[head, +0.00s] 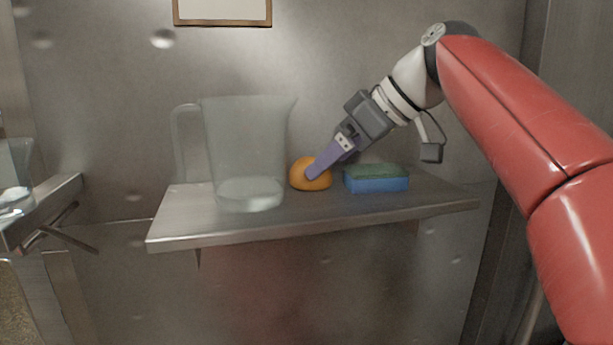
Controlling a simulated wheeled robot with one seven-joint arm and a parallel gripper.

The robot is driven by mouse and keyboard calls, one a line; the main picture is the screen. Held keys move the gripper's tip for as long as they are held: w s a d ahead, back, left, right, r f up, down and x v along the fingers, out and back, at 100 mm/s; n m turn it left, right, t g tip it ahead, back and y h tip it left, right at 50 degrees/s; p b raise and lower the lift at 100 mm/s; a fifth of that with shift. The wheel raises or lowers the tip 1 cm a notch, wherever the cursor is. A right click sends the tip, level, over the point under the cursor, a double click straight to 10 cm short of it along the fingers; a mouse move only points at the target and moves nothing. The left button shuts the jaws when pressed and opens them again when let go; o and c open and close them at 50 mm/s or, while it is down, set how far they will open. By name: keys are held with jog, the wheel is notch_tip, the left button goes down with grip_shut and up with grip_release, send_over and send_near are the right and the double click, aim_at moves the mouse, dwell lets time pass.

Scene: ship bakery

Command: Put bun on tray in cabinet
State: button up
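A round orange-brown thing, probably the bun (300,181), sits on a metal wall shelf (340,215), between a clear jug and a sponge. My gripper (312,174) reaches down from the upper right. Its purple finger overlaps the bun's upper right side in the head view. Only one finger shows clearly, so I cannot tell whether the gripper is closed on the bun or only beside it. The bun appears to rest on the shelf. No tray or cabinet can be made out in this view.
The tall clear jug (245,145) stands just left of the bun. The blue and green sponge (376,180) lies close on its right. Another metal shelf (45,210) with glassware is at the far left. The shelf's right end is bare.

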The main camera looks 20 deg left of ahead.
aim_at(298, 179)
jog(key=shift+x, duration=2)
jog(key=shift+w, duration=0.1)
jog(key=c, duration=1.1)
jog(key=shift+c, duration=0.2)
jog(key=shift+r, duration=0.2)
